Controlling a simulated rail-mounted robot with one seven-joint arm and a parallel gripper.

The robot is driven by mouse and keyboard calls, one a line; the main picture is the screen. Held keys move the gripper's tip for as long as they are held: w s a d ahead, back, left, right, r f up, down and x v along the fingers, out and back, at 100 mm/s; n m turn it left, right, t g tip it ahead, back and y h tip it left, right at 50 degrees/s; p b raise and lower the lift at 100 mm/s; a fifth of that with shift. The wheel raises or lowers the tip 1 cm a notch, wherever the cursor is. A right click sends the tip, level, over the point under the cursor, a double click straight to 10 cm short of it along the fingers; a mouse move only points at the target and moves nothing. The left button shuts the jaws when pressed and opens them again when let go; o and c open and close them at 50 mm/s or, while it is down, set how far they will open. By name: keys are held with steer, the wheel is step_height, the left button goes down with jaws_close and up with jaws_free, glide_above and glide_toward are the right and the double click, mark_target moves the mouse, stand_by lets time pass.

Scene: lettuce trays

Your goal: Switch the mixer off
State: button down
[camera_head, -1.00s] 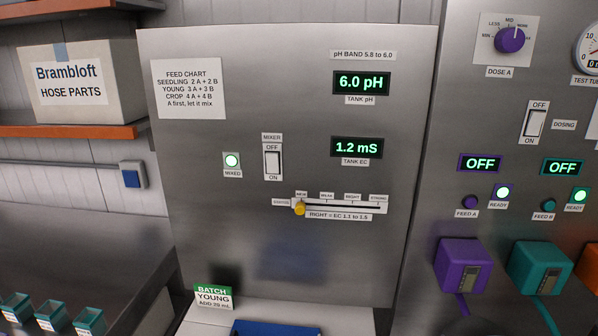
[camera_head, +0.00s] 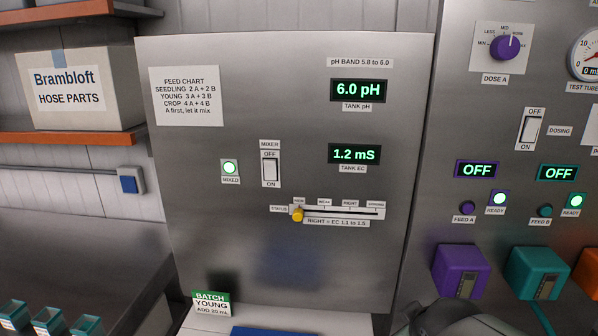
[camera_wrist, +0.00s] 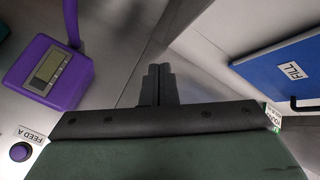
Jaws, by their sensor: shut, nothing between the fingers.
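The mixer switch (camera_head: 270,172) is a white rocker on the steel panel in the head view, with OFF marked above it and ON below. The switch is not in the wrist view. Part of my arm shows at the bottom right of the head view, below the purple and teal units.
The slider (camera_head: 298,215) stands at its left end below the switch. The dosing switch (camera_head: 530,132), purple unit (camera_head: 452,268) and teal unit (camera_head: 528,272) are on the right. A blue FILL panel (camera_wrist: 290,70) shows in the wrist view. The space before the mixer switch is clear.

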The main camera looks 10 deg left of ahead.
steer(key=w+a+r+n+t+y, duration=0.35)
steer(key=w+a+r+n, duration=0.25)
steer(key=r, duration=0.2)
steer(key=s+a+r+n+t+y, duration=0.1)
steer(key=s+a+r+n+y, duration=0.1)
steer(key=a+r+n+y, duration=0.9)
step_height(320, 180, up, 2)
steer(key=a+n, duration=0.2)
steer(key=n, duration=0.1)
steer(key=shift+s+a+n+p, duration=0.35)
steer(key=shift+s+a+n, duration=0.05)
steer(key=shift+r, duration=0.1)
steer(key=p, duration=0.3)
glide_toward(265, 166)
steer(key=a, duration=0.4)
steer(key=shift+w+a+r+p, duration=0.1)
steer(key=shift+w+p, duration=0.3)
steer(key=shift+w, duration=0.55)
steer(key=shift+w+a+r+p, duration=0.15)
steer(key=shift+w+p, duration=0.2)
steer(key=shift+w, duration=0.55)
steer(key=shift+a, duration=0.1)
